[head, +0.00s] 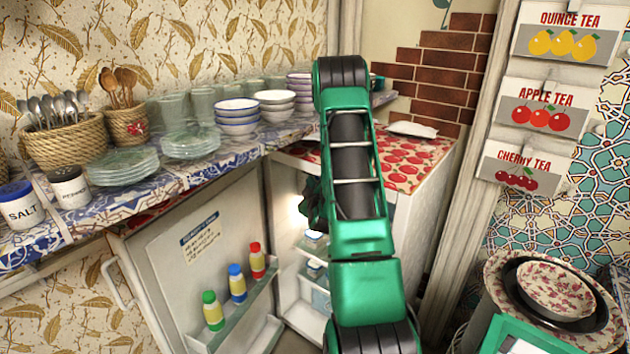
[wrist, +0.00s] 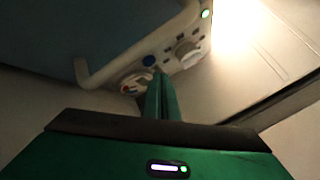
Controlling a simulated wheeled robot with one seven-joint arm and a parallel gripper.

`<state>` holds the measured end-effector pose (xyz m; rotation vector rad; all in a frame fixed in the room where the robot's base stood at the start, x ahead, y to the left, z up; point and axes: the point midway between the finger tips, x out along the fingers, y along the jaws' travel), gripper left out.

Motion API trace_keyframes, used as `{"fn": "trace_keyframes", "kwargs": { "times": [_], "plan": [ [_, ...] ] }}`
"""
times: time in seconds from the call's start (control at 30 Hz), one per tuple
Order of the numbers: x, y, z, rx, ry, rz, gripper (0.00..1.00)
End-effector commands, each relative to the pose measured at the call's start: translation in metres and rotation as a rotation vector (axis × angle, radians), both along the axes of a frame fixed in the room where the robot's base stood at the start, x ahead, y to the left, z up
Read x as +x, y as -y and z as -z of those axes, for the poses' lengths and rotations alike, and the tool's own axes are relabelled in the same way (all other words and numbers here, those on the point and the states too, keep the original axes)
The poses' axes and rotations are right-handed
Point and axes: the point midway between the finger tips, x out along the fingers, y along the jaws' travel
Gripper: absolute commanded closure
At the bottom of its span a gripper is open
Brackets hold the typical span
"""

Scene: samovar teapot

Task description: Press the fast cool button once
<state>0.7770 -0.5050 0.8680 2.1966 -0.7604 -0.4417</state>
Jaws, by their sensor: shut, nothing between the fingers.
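The small fridge (head: 262,205) stands open, its door swung to the left. In the wrist view a white control panel (wrist: 194,28) carries a round blue button (wrist: 149,61), two knobs and a few small dark marks. No label is readable, so I cannot tell for certain which is the fast cool button; the blue one is the only coloured button. My gripper (wrist: 160,72) is shut and empty, its tips just beside the blue button on its right. I cannot tell whether they touch the panel. In the head view my arm mostly hides the fridge's inside.
A green light (wrist: 206,13) and a bright lamp (wrist: 236,22) glow near the panel. The door shelf holds several bottles (head: 237,284). Inside are shelves with containers (head: 315,272). A counter with bowls and plates (head: 118,164) runs left; a red-patterned fridge top (head: 405,165) lies behind my arm.

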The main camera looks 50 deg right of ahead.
Motion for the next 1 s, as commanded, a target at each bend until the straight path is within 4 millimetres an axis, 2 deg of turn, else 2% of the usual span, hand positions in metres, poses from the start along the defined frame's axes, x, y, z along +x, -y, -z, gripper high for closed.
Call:
{"fn": "trace_keyframes", "kwargs": {
  "times": [0.5, 1.0],
  "plan": [
    [-0.004, 0.010, 0.002, 0.001, -0.001, -0.001, 1.00],
    [-0.004, 0.012, 0.001, 0.000, 0.000, 0.000, 1.00]
  ]
}}
